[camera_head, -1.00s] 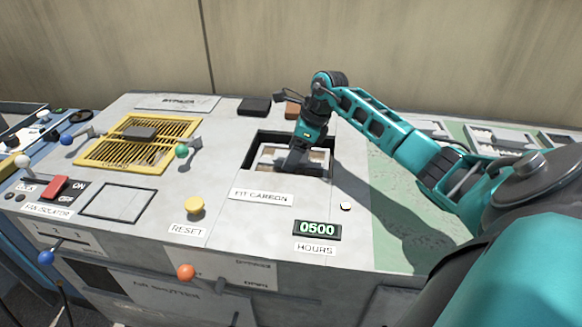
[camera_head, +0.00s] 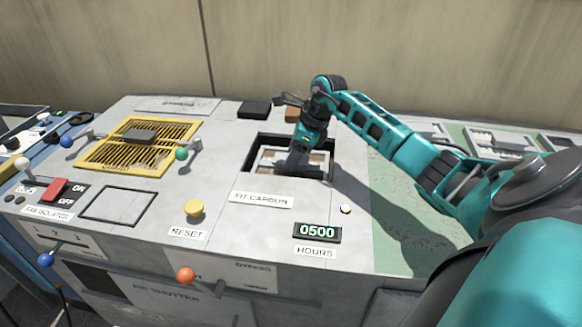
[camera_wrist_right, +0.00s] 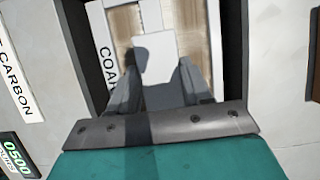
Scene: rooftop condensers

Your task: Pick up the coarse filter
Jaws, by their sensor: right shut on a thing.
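The coarse filter (camera_head: 267,157) is a white-framed panel with tan media. It sits in a dark rectangular slot (camera_head: 250,150) in the grey machine top, behind the "FIT CARBON" label. In the right wrist view the coarse filter (camera_wrist_right: 204,35) shows part of its lettering, "COA", on its left frame. My right gripper (camera_head: 290,168) reaches down into the slot. In the wrist view the fingers of my right gripper (camera_wrist_right: 153,75) are shut on the filter's pale upright tab. The fingers hide part of the filter. My left gripper is out of view.
A yellow grille (camera_head: 140,143) with a dark handle lies left of the slot. A yellow reset knob (camera_head: 194,208) and the "0500" hours display (camera_head: 317,232) are in front. Dark and brown blocks (camera_head: 254,109) lie behind. A green strip with white trays (camera_head: 500,140) is at right.

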